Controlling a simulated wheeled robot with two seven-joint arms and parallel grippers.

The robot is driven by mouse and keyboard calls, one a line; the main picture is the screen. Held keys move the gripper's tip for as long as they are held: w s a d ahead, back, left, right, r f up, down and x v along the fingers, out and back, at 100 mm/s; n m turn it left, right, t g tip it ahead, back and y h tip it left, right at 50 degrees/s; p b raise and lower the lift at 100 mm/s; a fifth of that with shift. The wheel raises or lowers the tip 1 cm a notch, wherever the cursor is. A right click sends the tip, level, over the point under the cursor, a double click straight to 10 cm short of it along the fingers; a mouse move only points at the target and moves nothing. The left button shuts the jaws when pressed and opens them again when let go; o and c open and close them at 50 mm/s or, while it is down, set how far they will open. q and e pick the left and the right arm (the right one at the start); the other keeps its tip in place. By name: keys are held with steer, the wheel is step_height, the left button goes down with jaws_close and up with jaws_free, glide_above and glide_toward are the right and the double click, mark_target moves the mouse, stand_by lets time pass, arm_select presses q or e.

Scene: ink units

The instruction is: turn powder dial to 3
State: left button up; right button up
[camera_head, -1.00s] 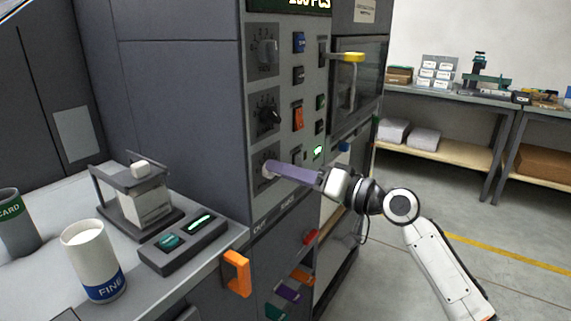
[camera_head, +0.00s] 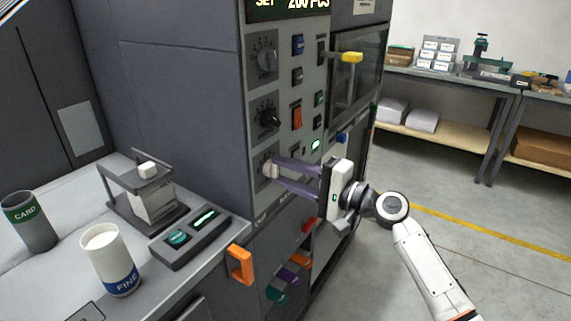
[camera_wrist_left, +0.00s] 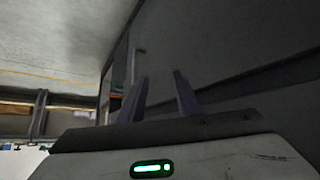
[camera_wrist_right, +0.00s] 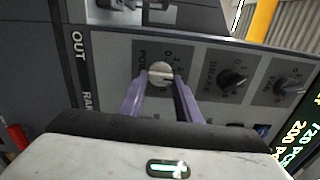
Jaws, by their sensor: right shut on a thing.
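The powder dial (camera_head: 270,169) is the lowest of three dials on the grey machine panel; its pale round knob (camera_wrist_right: 160,73) shows in the right wrist view beside lettering that begins "POW". My right gripper (camera_head: 273,172) is shut on this knob, one purple finger above the other in the head view. In the right wrist view the fingertips (camera_wrist_right: 160,78) sit on either side of the knob. The number it points to is too small to tell. My left gripper (camera_wrist_left: 161,80) shows only in its own wrist view, with fingers apart and nothing between them.
Two dark-knobbed dials (camera_head: 268,118) (camera_head: 265,60) sit above on the panel, with switches (camera_head: 298,117) beside them. A yellow handle (camera_head: 347,57) sticks out at right. An orange handle (camera_head: 240,264), a FINE cup (camera_head: 112,262) and a button box (camera_head: 190,240) are at the lower left.

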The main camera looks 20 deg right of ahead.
steer(key=shift+m+p, duration=0.65)
steer(key=shift+m, duration=0.45)
steer(key=shift+f, duration=0.1)
steer(key=o, duration=1.1)
steer(key=shift+c, duration=0.2)
steer(key=b+v, duration=0.2)
steer(key=v, duration=0.8)
